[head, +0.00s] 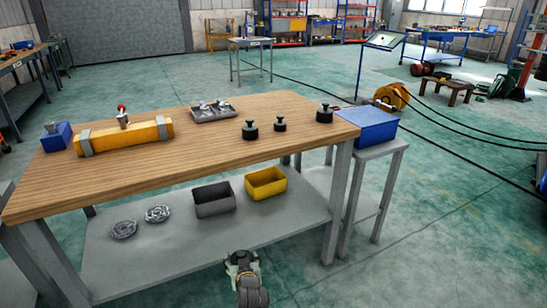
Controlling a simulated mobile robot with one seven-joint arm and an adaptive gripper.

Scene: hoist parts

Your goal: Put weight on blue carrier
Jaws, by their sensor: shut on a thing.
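My gripper (242,262) is low at the bottom middle, in front of the workbench. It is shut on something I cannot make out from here. Three dark weights with knobs stand upright on the wooden bench top: one left (249,131), a smaller one in the middle (280,125), and one near the right end (324,115). A blue block (57,137) with a grey piece on top sits at the bench's left end. A blue box (368,128) stands on a small grey table at right. I cannot tell which blue thing is the carrier.
A yellow beam (124,134) with grey bands and a red-topped post lies on the bench (190,165), near a grey tray (216,112). The lower shelf (180,237) holds a grey bin (213,200), a yellow bin (266,183) and coiled chains (140,221). Floor at right is open.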

